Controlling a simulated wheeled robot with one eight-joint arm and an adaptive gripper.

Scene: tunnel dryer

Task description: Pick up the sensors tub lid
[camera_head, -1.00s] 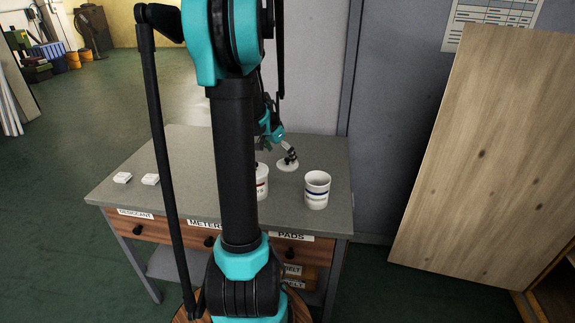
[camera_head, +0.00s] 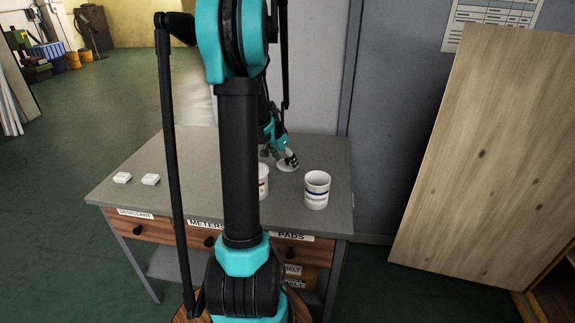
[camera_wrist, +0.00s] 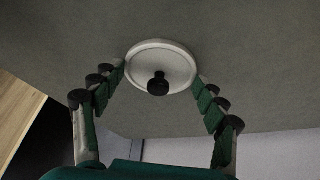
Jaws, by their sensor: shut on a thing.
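A round white lid (camera_wrist: 162,66) with a black knob is between the fingers of my gripper (camera_wrist: 161,83) in the wrist view. The fingertips touch its rim on both sides. In the head view the lid (camera_head: 286,166) is at the back of the grey table, partly covered by my gripper (camera_head: 285,160). I cannot tell there whether it rests on the top or is just above it. A white open tub (camera_head: 317,192) with a blue band stands to the front right. Another white tub (camera_head: 263,184) with red marking is mostly hidden behind my arm. Neither label is readable.
The table (camera_head: 195,165) has drawers with labels such as METERS and PADS. A grey wall is behind the table. A large wooden panel (camera_head: 480,160) leans at the right. The table's left part is mostly clear.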

